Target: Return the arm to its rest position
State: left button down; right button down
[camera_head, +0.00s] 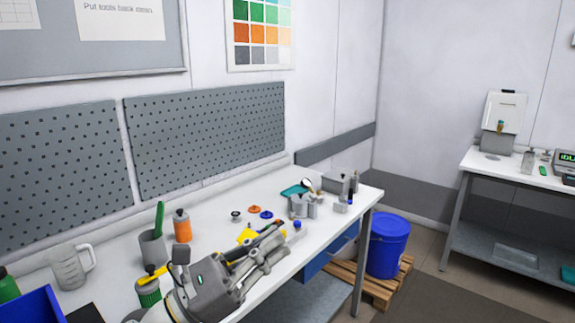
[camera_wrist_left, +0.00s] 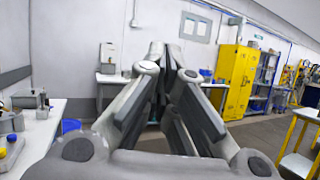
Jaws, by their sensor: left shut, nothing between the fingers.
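My left gripper (camera_head: 272,238) is over the front part of the white workbench (camera_head: 110,286) in the head view, its fingers pointing right and away. Its fingers are together with nothing between them, and they also show in the left wrist view (camera_wrist_left: 160,50). The gripper hides part of the bench and partly covers a yellow item (camera_head: 246,235). I cannot tell how high it is above the bench. My right gripper is not in view.
Grey metal parts (camera_head: 303,206) stand toward the bench's far end. A blue drum (camera_head: 387,246) stands on a pallet (camera_head: 370,286). Open floor lies right.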

pick_arm(q)
jog(key=w+a+f+n+t+y, duration=0.25)
jog(key=a+n+t+y, duration=0.55)
jog(key=n, duration=0.7)
jog(key=s+a+f+n+g+y, duration=0.1)
jog(key=a+f+n+y, duration=0.45)
jog(key=f+n, duration=0.45)
jog(key=s+a+f+n+g+y, duration=0.15)
jog(key=a+f+n+y, duration=0.25)
jog(key=f+n+y, duration=0.6)
jog(key=s+f+n+g+h, duration=0.2)
jog(key=s+f+n+g, duration=0.4)
jog(key=s+f, duration=0.45)
jog(key=s+f+n+g+h, duration=0.2)
jog(key=s+f+n+g, duration=0.45)
jog(key=s, duration=0.65)
notch_tip(320, 180, down, 27)
jog(key=s+g, duration=0.2)
jog(key=s+a+f, duration=0.3)
jog(key=s+f, duration=1.2)
jog(key=s, duration=0.1)
jog(key=shift+a+f+m+g+y, duration=0.2)
jog(key=shift+f+m+g+y, duration=0.1)
jog(key=shift+m+g+y, duration=0.1)
